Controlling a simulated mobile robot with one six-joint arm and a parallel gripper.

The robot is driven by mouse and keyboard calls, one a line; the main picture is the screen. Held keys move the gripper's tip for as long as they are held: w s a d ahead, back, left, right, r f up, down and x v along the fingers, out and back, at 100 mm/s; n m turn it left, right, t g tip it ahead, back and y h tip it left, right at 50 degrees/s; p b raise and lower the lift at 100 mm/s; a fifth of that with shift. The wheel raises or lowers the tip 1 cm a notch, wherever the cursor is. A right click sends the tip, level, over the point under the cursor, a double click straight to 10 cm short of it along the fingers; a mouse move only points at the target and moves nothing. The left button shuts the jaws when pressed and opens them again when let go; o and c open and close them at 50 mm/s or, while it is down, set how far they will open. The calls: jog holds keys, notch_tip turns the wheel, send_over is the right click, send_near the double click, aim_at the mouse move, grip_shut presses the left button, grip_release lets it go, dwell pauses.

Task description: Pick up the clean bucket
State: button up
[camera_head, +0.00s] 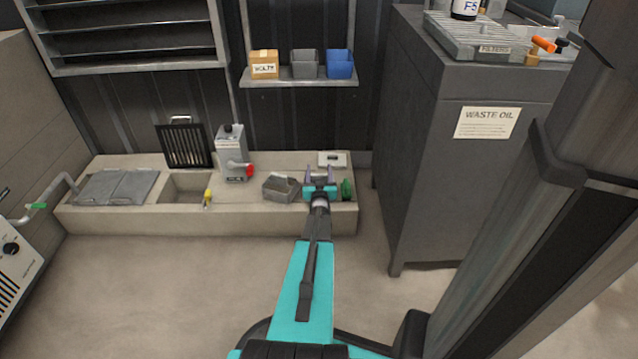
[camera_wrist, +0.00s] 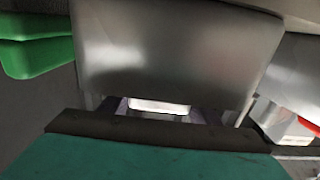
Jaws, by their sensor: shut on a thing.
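My gripper (camera_head: 320,180) is over the right end of the low concrete ledge, with its purple fingers pointing away from me. In the wrist view, a smooth grey metal bucket (camera_wrist: 170,50) fills the space in front of my gripper (camera_wrist: 160,112), which is shut on it. The fingertips are partly hidden at its edge. In the head view my gripper mostly hides this bucket. I cannot tell whether it rests on the ledge or hangs clear.
On the ledge (camera_head: 250,218), a grey open container (camera_head: 281,187) stands just left of my gripper and a green object (camera_head: 347,188) just right. The waste oil cabinet (camera_head: 465,185) stands right. A shelf (camera_head: 298,77) hangs behind.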

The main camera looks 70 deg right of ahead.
jog(key=shift+r, duration=0.15)
jog(key=s+a+r+p, duration=0.2)
jog(key=s+a+p, duration=0.1)
jog(key=a, duration=0.4)
jog(key=s+a+r+p, duration=0.2)
jog(key=s+a+p, duration=0.1)
jog(key=s+a, duration=0.2)
jog(key=shift+a+r, duration=0.4)
jog(key=shift+a, duration=0.6)
jog(key=shift+w, duration=0.15)
